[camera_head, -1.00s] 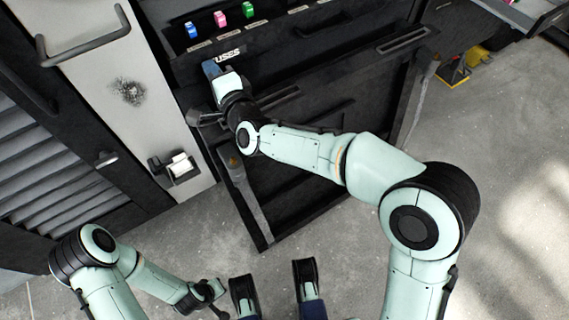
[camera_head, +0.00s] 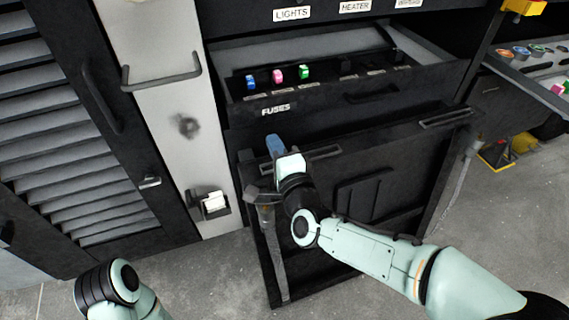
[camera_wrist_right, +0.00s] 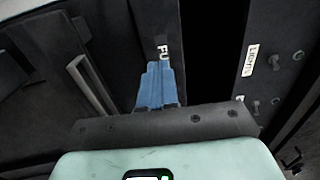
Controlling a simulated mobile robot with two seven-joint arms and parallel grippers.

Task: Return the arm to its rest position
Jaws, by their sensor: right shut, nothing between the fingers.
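My right arm reaches in from the lower right in the head view. Its gripper (camera_head: 274,146) has blue fingers, shut and empty, just below the FUSES label and in front of the dark cabinet. The right wrist view shows the same shut blue fingers (camera_wrist_right: 157,88) pointing toward the partly hidden label, with nothing between them. I cannot tell whether they touch the cabinet. Part of my left arm (camera_head: 112,288) shows at the bottom left; its gripper is outside the picture.
An open fuse drawer (camera_head: 420,82) holds blue, pink and green fuses. Below it, a dark panel (camera_head: 405,190) hangs tilted outward near my right forearm. A louvred door (camera_head: 60,130) stands left. A tray (camera_head: 530,82) juts out at right. Grey floor (camera_head: 510,235) is open at lower right.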

